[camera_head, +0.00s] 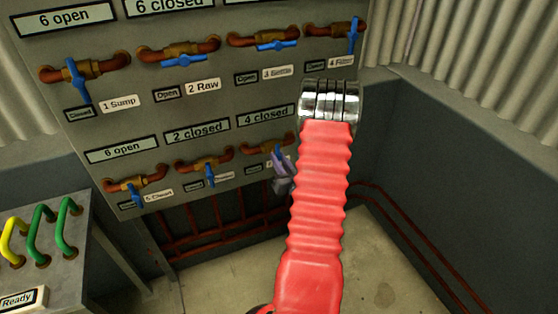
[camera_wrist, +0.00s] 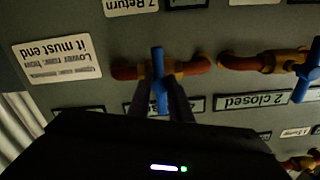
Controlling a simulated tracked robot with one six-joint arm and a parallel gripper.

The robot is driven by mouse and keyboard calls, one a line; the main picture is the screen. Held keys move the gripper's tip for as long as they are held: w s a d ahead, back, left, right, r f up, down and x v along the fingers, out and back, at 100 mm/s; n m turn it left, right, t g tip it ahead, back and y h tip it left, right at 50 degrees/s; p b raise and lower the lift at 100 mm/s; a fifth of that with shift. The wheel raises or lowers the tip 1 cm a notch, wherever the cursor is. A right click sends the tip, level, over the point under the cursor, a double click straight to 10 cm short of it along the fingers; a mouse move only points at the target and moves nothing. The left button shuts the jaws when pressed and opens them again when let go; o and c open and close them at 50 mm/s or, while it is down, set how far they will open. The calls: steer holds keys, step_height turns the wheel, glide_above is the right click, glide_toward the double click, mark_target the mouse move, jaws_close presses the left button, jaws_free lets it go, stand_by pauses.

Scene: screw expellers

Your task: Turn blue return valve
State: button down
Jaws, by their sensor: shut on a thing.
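The return valve's blue handle (camera_wrist: 158,80) shows in the upside-down wrist view, standing upright in the picture, across its horizontal copper pipe (camera_wrist: 195,67). The label "7 Return" (camera_wrist: 130,4) is above it there. My gripper (camera_wrist: 162,100) is shut on the handle's lower end in that view, with a dark finger on each side. In the head view my gripper (camera_head: 282,162) is at the right end of the lower valve row, below the "4 closed" display (camera_head: 265,117). My red arm partly hides this valve there.
The panel holds two rows of blue-handled valves. The 6-Clean-row neighbour valve (camera_head: 207,170) is close on the left under "2 closed" (camera_head: 197,131). A bench with yellow and green handles (camera_head: 66,227) stands at lower left. The floor (camera_head: 375,265) at right is clear.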

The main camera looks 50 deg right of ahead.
stand_by(0.3)
steer(key=c, duration=1.8)
jaws_free()
steer(key=v, duration=1.4)
steer(key=shift+f, duration=0.1)
steer(key=shift+w, duration=0.1)
